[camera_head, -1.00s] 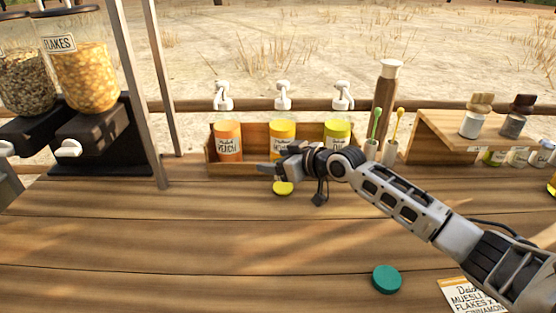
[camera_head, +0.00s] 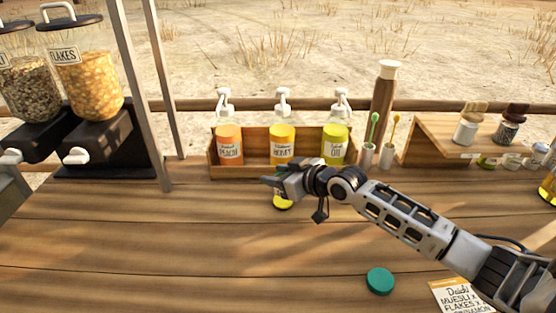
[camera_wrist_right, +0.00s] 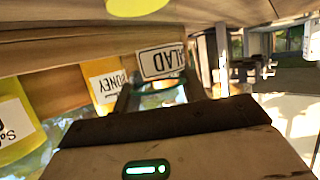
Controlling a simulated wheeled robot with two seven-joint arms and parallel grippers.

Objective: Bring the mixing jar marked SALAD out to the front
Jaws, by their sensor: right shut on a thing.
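A white label ending in "LAD" (camera_wrist_right: 162,62) shows upside down in the right wrist view, between my right gripper's fingers; its first letters are hidden. My right gripper (camera_head: 270,182) is shut on this mixing jar, in front of the wooden bottle box. The arm and gripper cover most of the jar in the head view. A yellow round piece (camera_head: 283,203) shows just below the gripper, and also at the top of the right wrist view (camera_wrist_right: 138,7). I cannot tell whether it belongs to the jar. My left gripper is out of view.
The wooden box (camera_head: 240,173) holds PEACH (camera_head: 229,150), HONEY (camera_head: 283,150) and OIL (camera_head: 334,150) pump bottles. Dispensers (camera_head: 90,90) stand left; a spice shelf (camera_head: 432,145) stands right. A teal lid (camera_head: 380,281) and recipe card (camera_head: 460,297) lie in front. The counter's front left is clear.

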